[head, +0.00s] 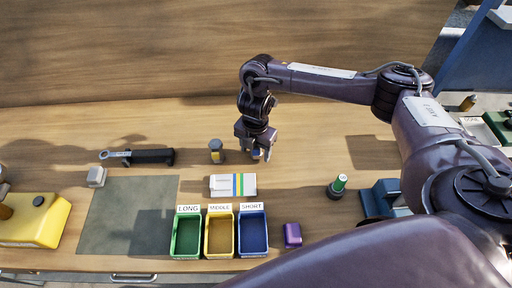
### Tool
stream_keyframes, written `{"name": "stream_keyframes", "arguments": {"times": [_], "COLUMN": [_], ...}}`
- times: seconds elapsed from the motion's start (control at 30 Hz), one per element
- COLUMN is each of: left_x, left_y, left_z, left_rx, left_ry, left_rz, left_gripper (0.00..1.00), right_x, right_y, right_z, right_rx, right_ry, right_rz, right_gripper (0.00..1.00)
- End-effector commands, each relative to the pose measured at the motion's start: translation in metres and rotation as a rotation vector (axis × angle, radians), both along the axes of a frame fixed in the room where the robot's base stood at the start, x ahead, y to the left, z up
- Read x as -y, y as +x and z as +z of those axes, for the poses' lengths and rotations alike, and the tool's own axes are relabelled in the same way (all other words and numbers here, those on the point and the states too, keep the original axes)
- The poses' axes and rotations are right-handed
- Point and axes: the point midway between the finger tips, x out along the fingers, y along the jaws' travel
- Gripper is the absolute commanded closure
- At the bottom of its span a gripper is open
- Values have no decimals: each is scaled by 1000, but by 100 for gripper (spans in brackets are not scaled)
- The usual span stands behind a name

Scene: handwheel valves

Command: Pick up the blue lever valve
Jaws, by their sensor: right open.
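My right gripper (257,150) is open and points down over the middle of the workbench. A small object with a blue part (256,154) shows at its fingertips. It may be the blue lever valve, but the gripper hides most of it, and I cannot tell whether the fingers touch it. My left gripper is out of view.
A grey and yellow cylinder (216,151) stands just left of the gripper. A white striped box (233,185) lies in front. Green (174,246), yellow (207,246) and blue (240,246) bins line the front edge. A green-topped bottle (339,184) stands right.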

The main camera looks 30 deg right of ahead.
Motion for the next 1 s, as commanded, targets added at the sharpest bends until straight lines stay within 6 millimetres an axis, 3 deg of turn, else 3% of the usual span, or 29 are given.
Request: {"name": "stream_keyframes", "arguments": {"times": [0.17,0.6,1.0], "left_x": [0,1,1], "left_y": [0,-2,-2], "left_z": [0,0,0], "left_rx": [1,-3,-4], "left_ry": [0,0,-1], "left_rz": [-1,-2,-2], "left_gripper": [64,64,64], "right_x": [0,0,0], "right_y": [0,0,1], "right_z": [0,0,11], "right_rx": [0,0,2], "right_ry": [0,0,0], "right_rz": [0,0,1], "right_gripper": [41,96,96]}}
